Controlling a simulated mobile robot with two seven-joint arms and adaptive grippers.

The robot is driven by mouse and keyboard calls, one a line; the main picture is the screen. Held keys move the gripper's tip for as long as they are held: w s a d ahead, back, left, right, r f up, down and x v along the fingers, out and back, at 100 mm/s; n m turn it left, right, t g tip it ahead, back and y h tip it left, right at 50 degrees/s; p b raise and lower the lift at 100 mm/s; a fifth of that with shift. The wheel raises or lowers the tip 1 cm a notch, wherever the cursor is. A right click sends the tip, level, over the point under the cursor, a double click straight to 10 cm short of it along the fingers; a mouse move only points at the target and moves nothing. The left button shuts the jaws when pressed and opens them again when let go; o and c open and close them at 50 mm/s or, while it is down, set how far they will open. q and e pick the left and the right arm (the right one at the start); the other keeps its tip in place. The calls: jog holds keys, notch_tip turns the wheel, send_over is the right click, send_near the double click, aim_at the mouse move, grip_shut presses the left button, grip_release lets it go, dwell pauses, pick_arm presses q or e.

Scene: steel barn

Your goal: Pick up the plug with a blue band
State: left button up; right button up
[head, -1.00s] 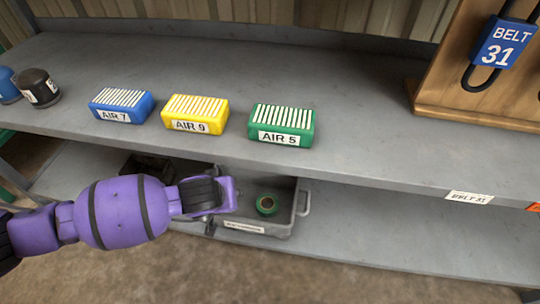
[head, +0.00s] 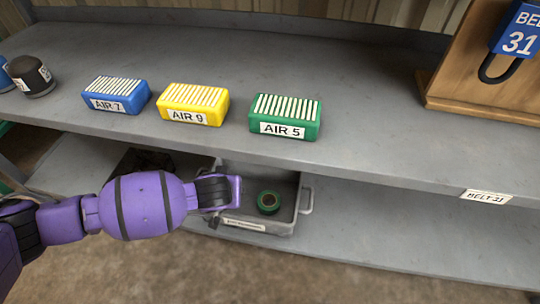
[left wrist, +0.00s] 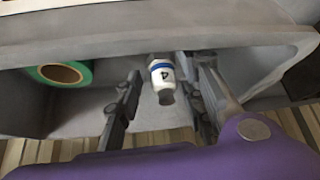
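The plug with a blue band (left wrist: 163,78) shows in the left wrist view as a small white cylinder marked 4, with a blue band near its upper end. It is in the grey bin (left wrist: 95,112), also seen on the lower shelf in the head view (head: 285,222). My left gripper (left wrist: 161,78) is open, with its fingers on either side of the plug in the picture and visible gaps between. In the head view my left gripper (head: 213,217) is at the bin's left side and the plug is hidden. My right gripper is not in view.
A green tape roll (head: 268,202) lies in the bin. The upper shelf (head: 370,140) overhangs it and bears blue (head: 116,95), yellow (head: 193,104) and green (head: 285,116) air filters. A wooden board (head: 480,100) with a belt stands at the right.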

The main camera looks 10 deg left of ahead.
pick_arm(q)
jog(key=shift+c, duration=0.5)
grip_shut()
jog(key=shift+r, duration=0.15)
